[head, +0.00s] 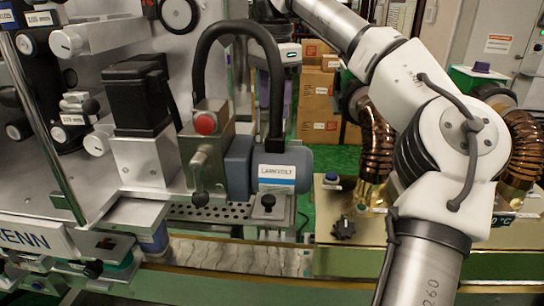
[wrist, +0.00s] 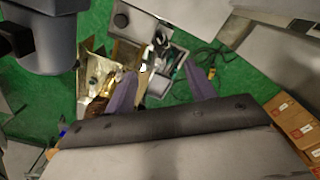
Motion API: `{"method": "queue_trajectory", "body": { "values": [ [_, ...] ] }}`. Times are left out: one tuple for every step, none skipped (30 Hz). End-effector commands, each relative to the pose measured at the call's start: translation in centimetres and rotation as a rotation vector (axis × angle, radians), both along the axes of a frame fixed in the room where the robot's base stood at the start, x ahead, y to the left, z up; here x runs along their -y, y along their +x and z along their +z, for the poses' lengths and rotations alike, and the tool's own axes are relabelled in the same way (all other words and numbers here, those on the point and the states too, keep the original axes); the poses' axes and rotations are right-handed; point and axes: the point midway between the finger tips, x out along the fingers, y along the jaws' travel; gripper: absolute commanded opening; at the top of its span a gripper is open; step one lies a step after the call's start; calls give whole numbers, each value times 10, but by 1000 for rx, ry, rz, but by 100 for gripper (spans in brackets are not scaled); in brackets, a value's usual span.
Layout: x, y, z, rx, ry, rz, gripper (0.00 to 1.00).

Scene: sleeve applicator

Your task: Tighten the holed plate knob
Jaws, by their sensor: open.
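A small black knob (head: 267,204) stands upright on the right part of the holed plate (head: 213,215) in the head view, in front of the blue-grey motor housing (head: 275,165). It touches nothing of my arm. My gripper shows in the wrist view as two purple-grey fingers (wrist: 160,68) spread apart, with nothing held between them. I cannot identify the knob in the wrist view.
A thick black hose (head: 277,85) arches above the housing. A red button (head: 205,123) sits on a metal block to its left. A dark star-shaped knob (head: 343,228) is on the brass-coloured unit at right. Cardboard boxes (head: 318,95) stand behind on green floor.

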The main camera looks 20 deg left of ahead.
Motion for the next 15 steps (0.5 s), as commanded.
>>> {"method": "queue_trajectory", "body": {
  "values": [
    [0,0,-14,0,0,0,55],
    [0,0,-19,0,0,0,55],
    [0,0,-24,0,0,0,55],
    [0,0,-28,0,0,0,55],
    [0,0,-32,0,0,0,55],
    [0,0,-38,0,0,0,55],
    [0,0,-42,0,0,0,55],
    [0,0,-46,0,0,0,55],
    [1,0,-53,-1,-2,0,55],
    [1,1,-60,-2,-2,0,55],
    [1,0,-66,-2,-2,1,55],
    [1,0,-74,-1,-2,1,55],
    [1,0,-77,-2,-2,1,55],
    [1,0,-82,-1,-3,0,55],
    [1,0,-89,-1,-2,0,55]
  ]
}}
